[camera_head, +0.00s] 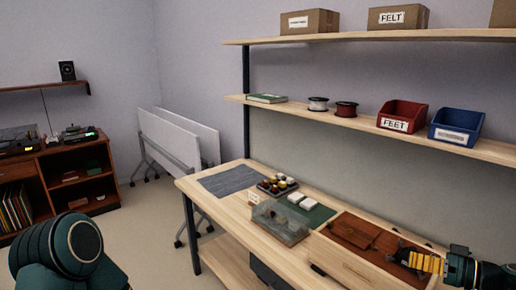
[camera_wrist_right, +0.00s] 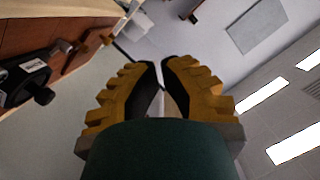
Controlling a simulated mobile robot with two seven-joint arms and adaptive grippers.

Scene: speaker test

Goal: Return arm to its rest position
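My right gripper (camera_head: 418,260), with yellow ridged fingers, comes in from the lower right above the near right end of the workbench (camera_head: 228,183). In the right wrist view the same gripper (camera_wrist_right: 162,68) shows a narrow gap between its dark finger pads, with nothing visibly held. It points along the bench, with the ceiling on one side. A teal link of my left arm (camera_head: 62,250) shows at the lower left in the head view. My left gripper is not in view.
Close by the right gripper stands a wooden tray (camera_head: 350,268) with a brown piece (camera_head: 352,232). A clear box (camera_head: 280,222) and green mat (camera_head: 322,214) lie beyond. Shelves (camera_head: 300,113) with red (camera_head: 402,114) and blue (camera_head: 456,126) bins rise behind.

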